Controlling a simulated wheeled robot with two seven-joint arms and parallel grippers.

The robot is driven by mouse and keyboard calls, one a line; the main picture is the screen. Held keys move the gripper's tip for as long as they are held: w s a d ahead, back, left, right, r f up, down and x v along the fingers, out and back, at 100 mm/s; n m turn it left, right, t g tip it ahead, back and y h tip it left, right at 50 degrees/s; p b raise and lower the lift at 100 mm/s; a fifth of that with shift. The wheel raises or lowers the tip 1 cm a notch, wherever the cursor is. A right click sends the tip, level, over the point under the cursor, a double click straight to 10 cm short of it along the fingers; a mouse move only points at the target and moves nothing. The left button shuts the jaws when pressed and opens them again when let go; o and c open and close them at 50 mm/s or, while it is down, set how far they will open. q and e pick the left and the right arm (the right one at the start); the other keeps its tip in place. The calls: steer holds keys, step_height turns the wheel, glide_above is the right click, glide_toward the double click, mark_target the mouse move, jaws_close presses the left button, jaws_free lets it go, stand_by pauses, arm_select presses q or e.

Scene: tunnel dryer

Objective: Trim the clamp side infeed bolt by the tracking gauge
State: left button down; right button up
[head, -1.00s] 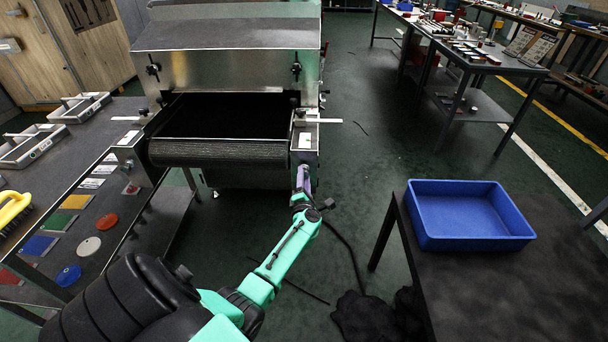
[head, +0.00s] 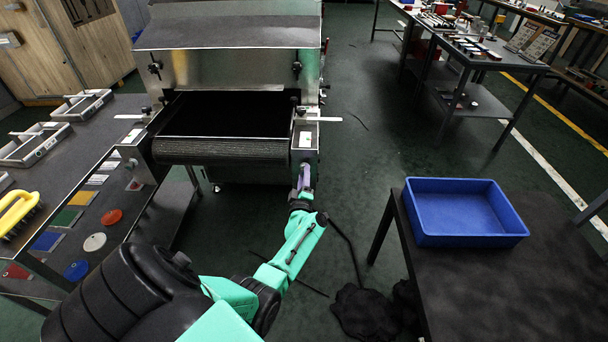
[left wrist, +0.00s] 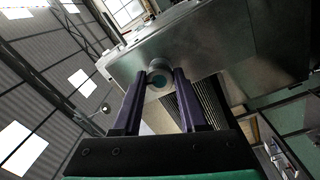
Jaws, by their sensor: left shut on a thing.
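The dryer's infeed belt (head: 222,150) runs across the front of the steel machine. At its right end is a side bracket with a white plate (head: 305,139), perhaps the tracking gauge; its markings are too small to read. My left gripper (head: 304,180) is at the lower front of this bracket. In the left wrist view, my purple fingers (left wrist: 160,80) are shut on a round grey bolt head (left wrist: 158,66) with a teal centre, which sticks out of the steel housing. In the head view the fingers hide the bolt. My right gripper is not in view.
A blue bin (head: 462,212) stands on the dark table at right. A side table (head: 75,175) at left holds metal frames, a yellow brush (head: 16,213) and coloured pieces. A dark cloth and cable lie on the floor. Open floor lies right of the dryer.

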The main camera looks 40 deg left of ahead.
arm_select(q)
steer(key=shift+d+m, duration=0.1)
steer(key=shift+m, duration=1)
steer(key=shift+c, duration=2.3)
jaws_free()
steer(key=shift+s+p, duration=0.1)
steer(key=shift+p, duration=0.2)
steer(key=p+v, duration=0.2)
steer(key=v, duration=1.2)
steer(key=shift+s, duration=0.15)
steer(key=shift+f, duration=0.1)
